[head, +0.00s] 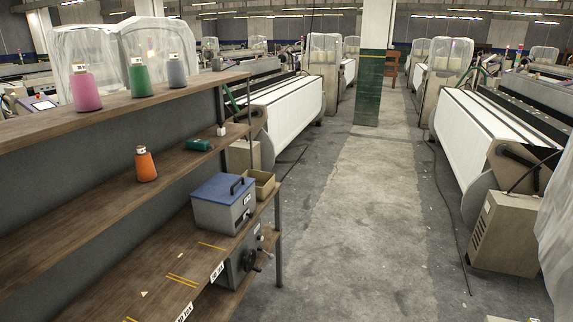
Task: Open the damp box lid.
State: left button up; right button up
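The lid lies flat on the box and looks shut. Neither of my grippers shows in the head view.
An open tan tray (262,184) sits right behind the box. A grey device with knobs (241,262) is below it. The aisle floor (365,230) is clear.

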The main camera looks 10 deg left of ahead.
aim_at(222, 189)
jog(key=i+u, duration=0.15)
jog(key=i, duration=0.3)
jog(key=i+l+u, duration=0.15)
jog(key=i, duration=0.3)
jog(key=i+l+u, duration=0.1)
jog(key=i, duration=0.35)
jog(key=i+l+u, duration=0.15)
jog(key=i, duration=0.3)
jog(key=i+l+u, duration=0.15)
jog(key=i+l, duration=0.15)
jog(key=i+l+u, duration=1.25)
jog(key=k+l, duration=0.1)
